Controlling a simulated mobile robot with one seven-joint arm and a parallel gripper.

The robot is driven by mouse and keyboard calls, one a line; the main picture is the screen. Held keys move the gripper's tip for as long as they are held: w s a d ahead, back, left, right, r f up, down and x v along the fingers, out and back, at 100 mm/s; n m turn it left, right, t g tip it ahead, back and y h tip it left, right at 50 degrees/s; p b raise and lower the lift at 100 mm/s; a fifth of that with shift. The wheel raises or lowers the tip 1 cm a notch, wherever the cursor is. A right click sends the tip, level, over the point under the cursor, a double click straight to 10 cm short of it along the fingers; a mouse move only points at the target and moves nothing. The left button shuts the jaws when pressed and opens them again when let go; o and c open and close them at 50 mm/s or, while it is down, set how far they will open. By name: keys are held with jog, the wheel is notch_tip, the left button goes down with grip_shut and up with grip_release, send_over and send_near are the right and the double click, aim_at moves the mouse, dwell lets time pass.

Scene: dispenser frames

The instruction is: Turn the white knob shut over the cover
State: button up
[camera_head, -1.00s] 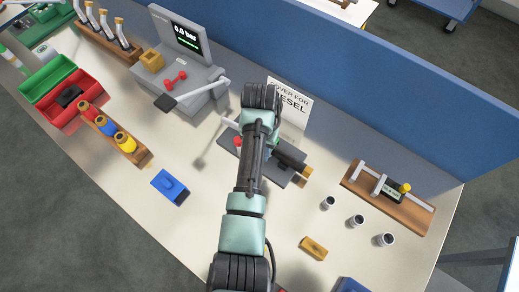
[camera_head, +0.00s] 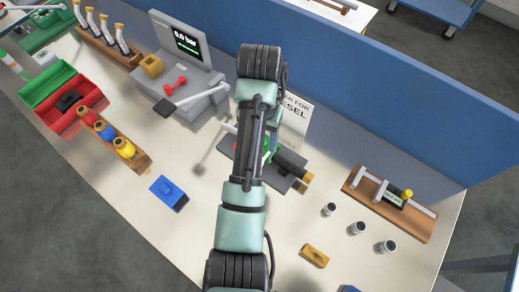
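A dark grey plate (camera_head: 278,183) lies on the table behind my arm, with a black cylinder (camera_head: 289,159) with a brass end on it. A green part (camera_head: 270,147) shows at the edge of my arm; I cannot tell what it belongs to. A white sign (camera_head: 296,113) stands behind, partly covered, with "FOR" and "ESEL" readable. I cannot make out the white knob or the cover; my arm hides the middle of the plate. My gripper is hidden behind my own arm links, so its state does not show.
A grey console (camera_head: 190,95) with a screen and lever stands left. A wooden rack of coloured bottles (camera_head: 137,160), a blue block (camera_head: 168,192), several small metal cups (camera_head: 358,228) and a wooden board with a rail (camera_head: 376,215) surround the plate. A blue partition (camera_head: 370,100) closes the back.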

jog(key=shift+r+p, duration=1.2)
jog(key=shift+r, duration=0.6)
jog(key=w+d+r+t+h+b, duration=0.1)
jog(key=w+d+r+t+b, duration=0.2)
jog(key=w+r+t, duration=0.75)
notch_tip(320, 180, up, 16)
jog(key=w+n+t, duration=0.1)
jog(key=t, duration=0.3)
jog(key=s+a+r+n+t+b, duration=0.1)
jog(key=s+r+t, duration=0.5)
jog(key=s+r, duration=0.3)
jog(key=s+a+r+n+t+y+b, duration=0.1)
jog(key=s+r+t, duration=0.6)
jog(key=r, duration=0.9)
jog(key=s+a+b, duration=0.1)
jog(key=s, duration=0.1)
jog(key=shift+s+n, duration=0.35)
jog(key=shift+n, duration=0.05)
jog(key=shift+r, duration=0.15)
